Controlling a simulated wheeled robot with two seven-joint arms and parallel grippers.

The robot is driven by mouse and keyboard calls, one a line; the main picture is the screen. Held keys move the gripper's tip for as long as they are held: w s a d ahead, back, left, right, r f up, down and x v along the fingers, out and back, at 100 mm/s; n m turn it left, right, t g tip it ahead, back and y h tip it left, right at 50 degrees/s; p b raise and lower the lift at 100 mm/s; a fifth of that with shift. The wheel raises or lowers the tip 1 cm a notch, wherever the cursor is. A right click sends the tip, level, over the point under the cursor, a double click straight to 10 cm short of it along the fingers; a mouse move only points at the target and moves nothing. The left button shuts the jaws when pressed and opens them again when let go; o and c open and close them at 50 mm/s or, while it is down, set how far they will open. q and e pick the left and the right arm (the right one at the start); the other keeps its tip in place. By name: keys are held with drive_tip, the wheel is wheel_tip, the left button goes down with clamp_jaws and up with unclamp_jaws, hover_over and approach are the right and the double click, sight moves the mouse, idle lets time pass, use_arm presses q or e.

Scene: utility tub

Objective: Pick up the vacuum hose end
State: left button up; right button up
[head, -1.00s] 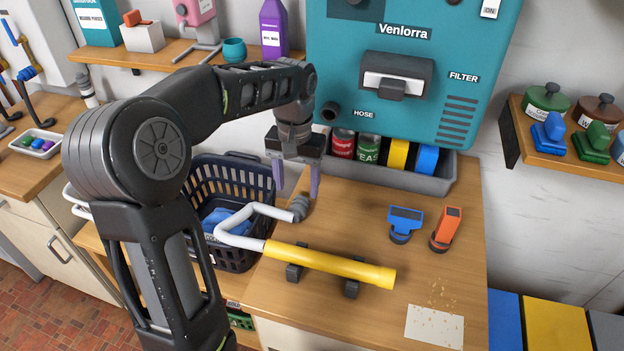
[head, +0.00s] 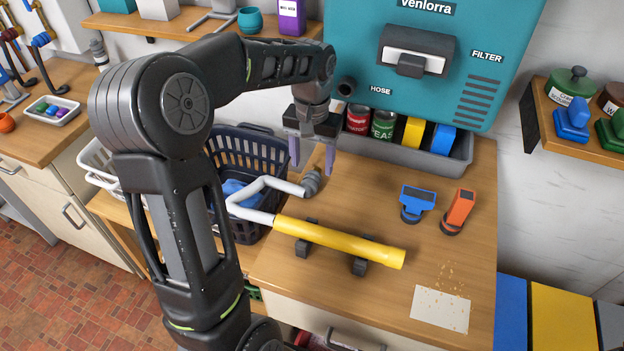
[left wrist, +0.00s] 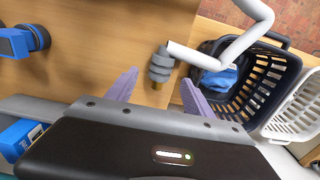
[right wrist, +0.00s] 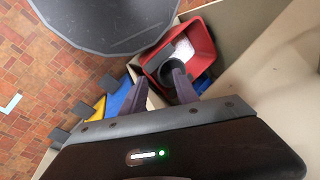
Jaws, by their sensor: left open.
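The vacuum hose end (head: 312,182) is a grey ribbed cuff on a bent white hose (head: 262,184), lying on the wooden counter by the basket. The hose runs to a yellow tube (head: 338,241) resting on dark holders. My left gripper (head: 311,165) is open and empty, fingers pointing down, just behind and above the hose end. In the left wrist view the hose end (left wrist: 161,66) lies beyond and between the two spread fingers (left wrist: 161,92), apart from them. My right gripper (right wrist: 182,85) shows only in its own wrist view, fingers apart with nothing between them, away from the counter.
A dark basket (head: 262,150) with blue cloth stands left of the hose. The teal machine (head: 440,60) and a grey bin (head: 458,160) with cans are behind. A blue tool (head: 416,200) and an orange tool (head: 458,210) stand right. A red bin (right wrist: 195,42) shows in the right wrist view.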

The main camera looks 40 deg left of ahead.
sight(312, 176)
use_arm(q)
drive_tip(key=shift+s+f+p, duration=0.1)
drive_tip(key=shift+f+p, duration=0.65)
drive_tip(key=shift+f, duration=1.9)
clamp_jaws()
